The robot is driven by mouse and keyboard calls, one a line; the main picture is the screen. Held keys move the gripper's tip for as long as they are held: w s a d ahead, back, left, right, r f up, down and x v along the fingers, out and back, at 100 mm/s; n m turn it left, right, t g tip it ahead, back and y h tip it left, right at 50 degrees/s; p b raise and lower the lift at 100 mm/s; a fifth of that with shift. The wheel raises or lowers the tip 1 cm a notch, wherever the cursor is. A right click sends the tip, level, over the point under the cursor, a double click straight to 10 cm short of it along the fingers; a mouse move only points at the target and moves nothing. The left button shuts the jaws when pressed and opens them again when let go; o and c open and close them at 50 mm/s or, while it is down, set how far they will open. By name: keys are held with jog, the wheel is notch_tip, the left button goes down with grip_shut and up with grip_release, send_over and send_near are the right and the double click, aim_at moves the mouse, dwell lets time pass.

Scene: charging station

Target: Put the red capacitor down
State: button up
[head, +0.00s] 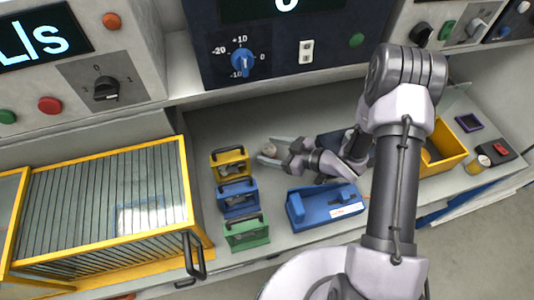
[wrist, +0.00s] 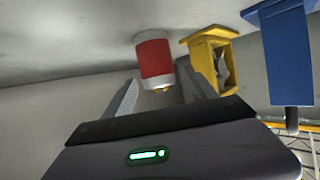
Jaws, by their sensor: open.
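The red capacitor (wrist: 155,58) shows in the wrist view as a red cylinder with a pale far end and small yellow terminals on the near end. It lies between and just beyond the fingertips of my gripper (wrist: 157,82). The fingers are apart, with a visible gap on the left side; on the right I cannot tell whether a finger touches it. Its far end appears to meet the grey surface. In the head view my gripper (head: 272,150) is low over the worktop, and a small part of the capacitor (head: 268,151) shows between its fingers.
Yellow (head: 229,163), blue (head: 237,198) and green (head: 246,232) holders stand in a row left of my gripper. A blue device (head: 325,208) sits in front. A yellow-framed slatted cover (head: 105,205) is at left. A yellow bin (head: 442,150) stands at right.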

jog(key=x, duration=0.4)
jog(key=shift+f+b, duration=0.1)
jog(key=shift+b, duration=0.3)
grip_shut()
